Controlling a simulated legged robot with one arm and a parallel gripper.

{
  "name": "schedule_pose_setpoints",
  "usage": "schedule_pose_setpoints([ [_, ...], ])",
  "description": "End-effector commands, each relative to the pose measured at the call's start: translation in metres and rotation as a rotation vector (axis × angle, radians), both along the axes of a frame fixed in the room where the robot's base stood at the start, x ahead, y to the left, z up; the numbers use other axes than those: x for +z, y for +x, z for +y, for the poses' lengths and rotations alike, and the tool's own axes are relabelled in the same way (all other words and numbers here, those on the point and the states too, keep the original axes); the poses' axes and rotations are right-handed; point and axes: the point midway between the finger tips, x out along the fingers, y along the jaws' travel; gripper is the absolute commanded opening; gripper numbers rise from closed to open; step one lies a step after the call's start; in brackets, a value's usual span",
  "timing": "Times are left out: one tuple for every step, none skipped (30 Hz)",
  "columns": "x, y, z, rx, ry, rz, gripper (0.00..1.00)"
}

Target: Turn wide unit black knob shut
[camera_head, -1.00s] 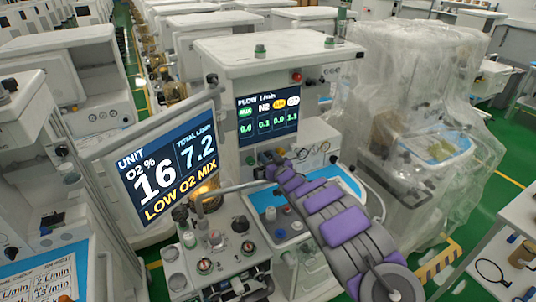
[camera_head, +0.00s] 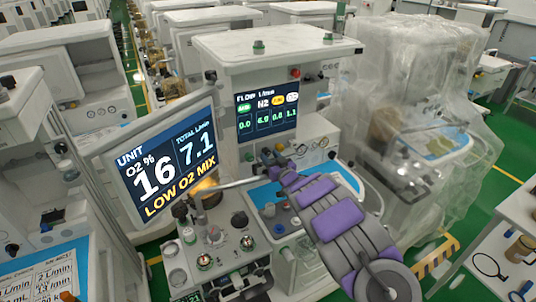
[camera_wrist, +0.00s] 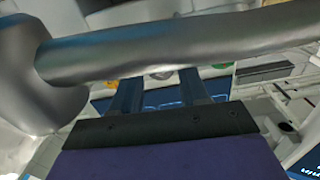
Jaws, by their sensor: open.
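The wide unit (camera_head: 220,75) stands in the middle of the head view, with a lit flow screen (camera_head: 267,112) on its front. Small dark knobs (camera_head: 249,157) sit in a row just under that screen; I cannot tell for certain which is the black one. My gripper (camera_head: 268,157) reaches the row from the front right, and its tip partly hides the knobs. In the wrist view my gripper (camera_wrist: 160,92) has two dark blue fingers apart, with no knob clearly visible between them. A thick silver bar (camera_wrist: 190,50) crosses in front and hides much of the panel.
A tilted monitor (camera_head: 165,160) at left reads 16 percent O2, total 7.1 and LOW O2 MIX. A thin metal arm (camera_head: 235,184) runs near my gripper. A blue-edged worktop (camera_head: 262,195) lies below. A plastic-covered cart (camera_head: 410,110) stands at right.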

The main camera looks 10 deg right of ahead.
Motion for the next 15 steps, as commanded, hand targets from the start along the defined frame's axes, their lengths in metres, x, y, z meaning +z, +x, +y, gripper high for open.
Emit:
schedule_pose_setpoints([
  [0.001, -0.006, -0.002, -0.001, -0.003, 0.002, 0.44],
  [0.001, -0.009, -0.003, -0.001, -0.003, 0.003, 0.44],
  [0.001, -0.014, -0.005, -0.001, -0.003, 0.003, 0.44],
  [0.001, -0.018, -0.006, 0.0, -0.003, 0.002, 0.44],
  [0.001, -0.021, -0.007, 0.0, -0.003, 0.002, 0.44],
  [0.001, -0.025, -0.008, -0.001, -0.003, 0.002, 0.44],
  [0.001, -0.029, -0.01, -0.002, -0.003, 0.003, 0.44],
  [0.0, -0.033, -0.011, -0.002, -0.003, 0.005, 0.44],
  [0.0, -0.038, -0.013, -0.002, -0.002, 0.004, 0.44],
  [0.0, -0.042, -0.014, -0.001, -0.002, 0.004, 0.44],
  [0.0, -0.045, -0.015, -0.001, -0.002, 0.004, 0.44],
  [0.0, -0.05, -0.017, -0.002, -0.002, 0.004, 0.44],
  [0.0, -0.054, -0.018, -0.003, -0.002, 0.004, 0.44],
  [0.0, -0.059, -0.02, -0.003, -0.001, 0.004, 0.44],
  [0.0, -0.064, -0.022, -0.003, -0.002, 0.003, 0.44],
])
